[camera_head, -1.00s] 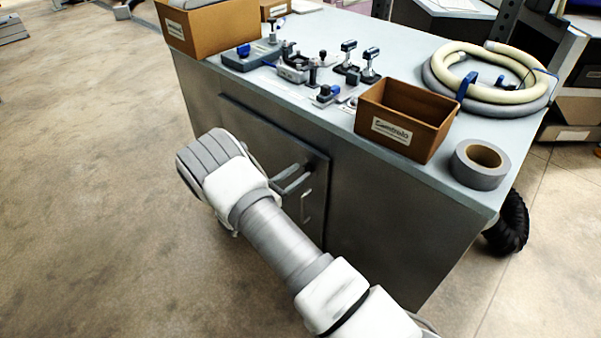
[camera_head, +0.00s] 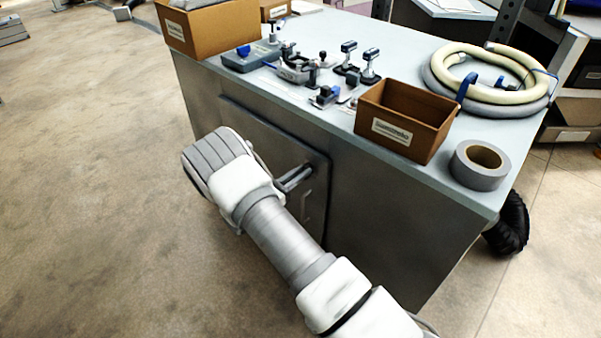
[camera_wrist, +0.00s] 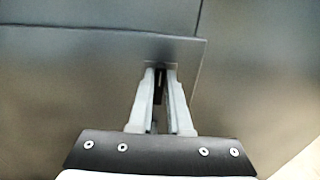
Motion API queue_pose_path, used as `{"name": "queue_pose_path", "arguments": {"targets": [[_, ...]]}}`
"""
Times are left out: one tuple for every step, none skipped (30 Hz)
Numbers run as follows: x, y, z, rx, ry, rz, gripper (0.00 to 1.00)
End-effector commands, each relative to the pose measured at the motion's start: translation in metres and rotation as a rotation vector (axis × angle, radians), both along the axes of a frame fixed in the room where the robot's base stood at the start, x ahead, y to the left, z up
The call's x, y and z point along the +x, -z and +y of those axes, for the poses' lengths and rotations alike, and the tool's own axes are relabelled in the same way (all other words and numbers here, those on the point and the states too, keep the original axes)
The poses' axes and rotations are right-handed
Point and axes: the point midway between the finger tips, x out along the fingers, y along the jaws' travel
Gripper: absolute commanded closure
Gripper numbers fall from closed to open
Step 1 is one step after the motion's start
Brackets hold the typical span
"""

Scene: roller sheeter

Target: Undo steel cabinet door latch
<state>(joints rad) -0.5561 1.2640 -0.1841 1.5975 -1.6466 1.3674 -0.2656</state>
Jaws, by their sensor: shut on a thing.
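The steel cabinet (camera_head: 380,215) stands in the middle of the head view, with its flat grey door (camera_head: 270,137) on the side facing my arm. The door also shows in the wrist view (camera_wrist: 80,85). My gripper (camera_head: 304,172) is at the door's right part, partly hidden behind my wrist. In the wrist view my gripper's two fingers (camera_wrist: 161,72) are closed around a narrow dark latch (camera_wrist: 159,88) near the door's edge. Most of the latch is hidden between the fingers.
On the cabinet top are a brown open box (camera_head: 405,120), a tape roll (camera_head: 480,165), a coiled hose (camera_head: 490,80) and several small tools. Another brown box (camera_head: 210,28) stands at the far left corner. The floor to the left (camera_head: 80,200) is clear.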

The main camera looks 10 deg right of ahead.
Motion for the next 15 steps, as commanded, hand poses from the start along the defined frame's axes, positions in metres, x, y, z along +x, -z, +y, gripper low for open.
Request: {"name": "queue_pose_path", "arguments": {"targets": [[-0.0001,0.0002,0.0,0.001,0.0,-0.001,1.0],[-0.0001,0.0003,0.0,0.002,0.0,-0.002,1.0],[-0.0002,0.0004,0.0001,0.005,0.0,-0.006,1.0],[-0.0002,0.0005,0.0001,0.008,0.0,-0.011,1.0],[-0.0003,0.0007,0.0,0.011,0.0,-0.015,1.0],[-0.0004,0.0009,0.0001,0.017,-0.001,-0.023,1.0],[-0.0005,0.0011,0.0001,0.022,-0.001,-0.031,1.0],[-0.0006,0.0013,0.0002,0.029,-0.001,-0.04,1.0],[-0.0007,0.0015,0.0001,0.039,-0.002,-0.054,1.0],[-0.0008,0.0016,0.0001,0.049,-0.002,-0.067,1.0],[-0.001,0.0018,0.0,0.059,-0.002,-0.081,1.0],[-0.0014,0.002,-0.0001,0.074,-0.002,-0.102,1.0],[-0.0017,0.0022,-0.0004,0.086,-0.002,-0.118,1.0],[-0.002,0.0024,-0.0006,0.099,-0.001,-0.137,1.0],[-0.0024,0.0025,-0.001,0.117,-0.001,-0.163,1.0]]}}
